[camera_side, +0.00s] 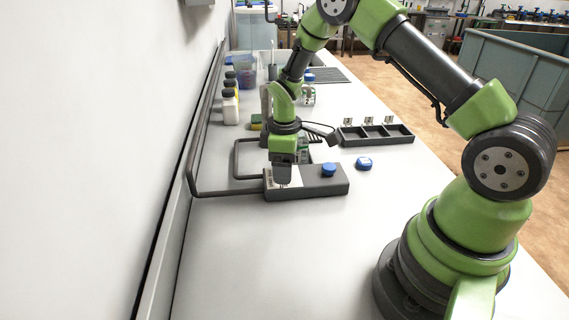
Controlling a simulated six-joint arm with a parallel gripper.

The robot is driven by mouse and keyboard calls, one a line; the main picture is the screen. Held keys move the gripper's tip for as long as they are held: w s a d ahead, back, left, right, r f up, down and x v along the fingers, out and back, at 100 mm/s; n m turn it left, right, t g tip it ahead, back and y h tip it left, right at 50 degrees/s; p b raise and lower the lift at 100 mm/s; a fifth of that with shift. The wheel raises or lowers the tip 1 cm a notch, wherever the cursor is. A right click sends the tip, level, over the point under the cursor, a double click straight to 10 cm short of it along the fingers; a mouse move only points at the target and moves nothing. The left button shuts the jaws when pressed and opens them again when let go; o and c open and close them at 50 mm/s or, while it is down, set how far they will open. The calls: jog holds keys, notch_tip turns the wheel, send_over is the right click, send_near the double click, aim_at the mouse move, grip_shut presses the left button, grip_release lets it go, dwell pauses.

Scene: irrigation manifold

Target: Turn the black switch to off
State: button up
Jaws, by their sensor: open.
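A dark grey manifold box (318,190) lies on the white table, with a blue round knob (328,169) on its top right part. My gripper (282,180) points down over the left part of the box, left of the blue knob. It is open, and I see nothing held in it. A pale labelled patch shows around the fingers. I cannot make out the black switch; it may be hidden behind my gripper.
Grey pipes (215,193) run from the box along the wall on the left. A blue cap (364,163) lies right of the box. A black three-compartment tray (376,135) and several bottles (230,105) stand behind. The front table is clear.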

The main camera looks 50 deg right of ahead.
notch_tip(320, 180, up, 10)
dwell(0.5)
jog(key=s+a+r+m+t, duration=0.2)
jog(key=s+a+r+m, duration=0.1)
jog(key=r, duration=0.6)
jog(key=s+a+r+m+t+y, duration=0.1)
jog(key=s+a+r+m+t, duration=0.1)
jog(key=s, duration=0.6)
jog(key=s+a+r+m+t+y, duration=0.1)
jog(key=s+a+r+m+t, duration=0.2)
jog(key=s, duration=0.6)
notch_tip(320, 180, up, 3)
jog(key=shift+a+f+m, duration=0.2)
jog(key=shift+a+m, duration=0.45)
jog(key=shift+m, duration=0.45)
jog(key=shift+s, duration=0.1)
